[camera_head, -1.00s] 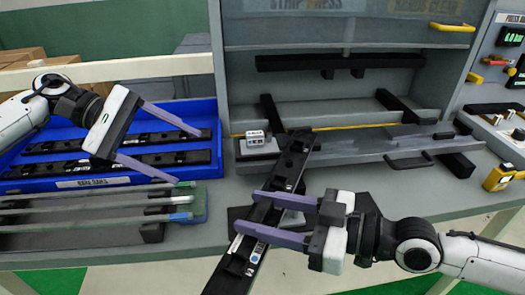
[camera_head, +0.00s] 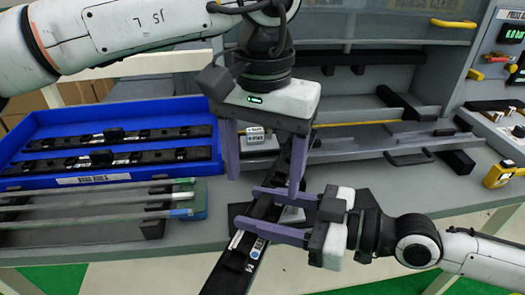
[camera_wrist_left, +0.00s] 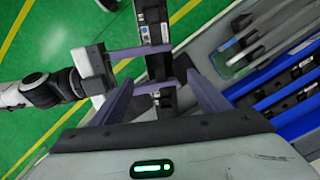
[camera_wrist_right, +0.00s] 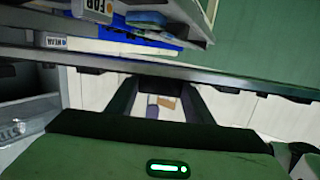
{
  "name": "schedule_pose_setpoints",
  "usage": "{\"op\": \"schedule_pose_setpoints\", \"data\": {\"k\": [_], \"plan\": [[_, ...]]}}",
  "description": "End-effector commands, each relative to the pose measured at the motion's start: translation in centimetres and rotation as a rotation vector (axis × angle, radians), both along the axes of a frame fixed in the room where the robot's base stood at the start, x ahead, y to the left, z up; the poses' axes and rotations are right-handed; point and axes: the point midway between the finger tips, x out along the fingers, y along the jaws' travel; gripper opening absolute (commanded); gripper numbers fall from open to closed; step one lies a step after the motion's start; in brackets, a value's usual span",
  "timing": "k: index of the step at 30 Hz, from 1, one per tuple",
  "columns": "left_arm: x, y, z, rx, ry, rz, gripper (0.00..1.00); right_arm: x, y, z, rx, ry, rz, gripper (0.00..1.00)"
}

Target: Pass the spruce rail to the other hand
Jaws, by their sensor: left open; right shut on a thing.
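The spruce rail, a long black bar (camera_head: 232,268) with small labels, slants over the front edge of the bench. My right gripper (camera_head: 247,206) is shut on it from the right. My left gripper (camera_head: 265,187) is above it, open and pointing down, its fingers on either side of the rail. In the left wrist view, the rail (camera_wrist_left: 155,62) lies between the spread left fingers (camera_wrist_left: 158,95), and the right gripper's purple fingers cross it from the left. The left gripper hides part of the rail's far end in the head view.
A blue bin (camera_head: 95,182) at left holds more black rails (camera_head: 110,158). Several grey rods (camera_head: 90,212) lie on a rack in front of it. A grey press fixture (camera_head: 360,145) with a small labelled block (camera_head: 257,137) stands behind the rail. A yellow device (camera_head: 498,176) sits at right.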

Motion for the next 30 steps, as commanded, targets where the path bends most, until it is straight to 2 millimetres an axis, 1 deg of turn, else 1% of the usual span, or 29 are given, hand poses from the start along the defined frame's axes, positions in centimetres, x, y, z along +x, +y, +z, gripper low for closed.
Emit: {"op": "schedule_pose_setpoints", "data": {"k": [1,6,12,17,25,26,30], "plan": [[0.0,0.1,-1.1,0.001,0.003,0.0,0.69,0.0,0.0,0.2,0.002,-0.002,0.0,0.16],[0.0,0.1,-4.3,0.0,0.004,0.0,0.69,0.0,0.0,0.2,0.002,-0.002,0.0,0.16],[0.0,0.0,-6.9,-0.002,0.003,0.002,0.69,0.0,0.0,0.2,0.002,-0.002,0.0,0.16],[0.0,0.0,-7.8,-0.003,0.001,0.002,0.69,0.0,0.0,0.2,0.002,-0.002,0.0,0.16],[0.0,0.0,-8.0,-0.003,0.001,0.002,0.69,0.0,0.0,0.2,0.002,-0.002,0.0,0.16],[0.0,0.0,-8.0,-0.003,0.001,0.002,0.67,0.0,0.0,0.2,0.002,-0.002,0.0,0.16],[0.0,0.0,-8.0,-0.004,0.002,0.002,0.43,0.0,0.0,0.2,0.002,-0.002,0.0,0.16]]}}
